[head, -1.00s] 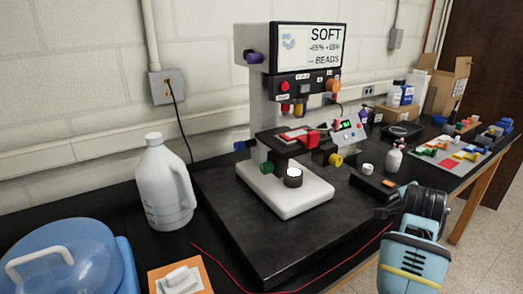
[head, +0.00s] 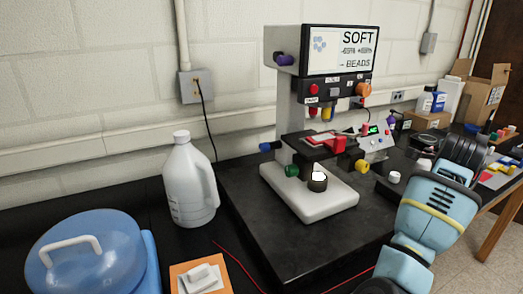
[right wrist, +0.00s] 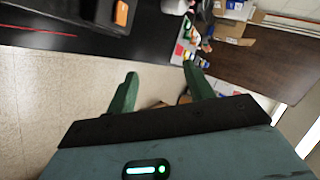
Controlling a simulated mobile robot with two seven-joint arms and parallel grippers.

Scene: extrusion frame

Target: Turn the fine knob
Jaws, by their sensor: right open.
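A microscope-like machine with a screen (head: 340,50) reading "SOFT" and "BEADS" stands on the black bench. It has several coloured knobs: green (head: 291,170), yellow (head: 362,166), blue (head: 266,147), purple (head: 284,59) and orange (head: 363,89). I cannot read which one is the fine knob. My right arm is at the right of the head view, apart from the machine. In the right wrist view my right gripper (right wrist: 160,69) is open, its green fingers wide apart with nothing between them. My left gripper is out of view.
A white jug (head: 189,182) and a blue-lidded container (head: 85,250) stand left of the machine. A small control box (head: 375,138) and cardboard boxes (head: 482,92) are to its right. A red cable (head: 238,266) lies along the bench front.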

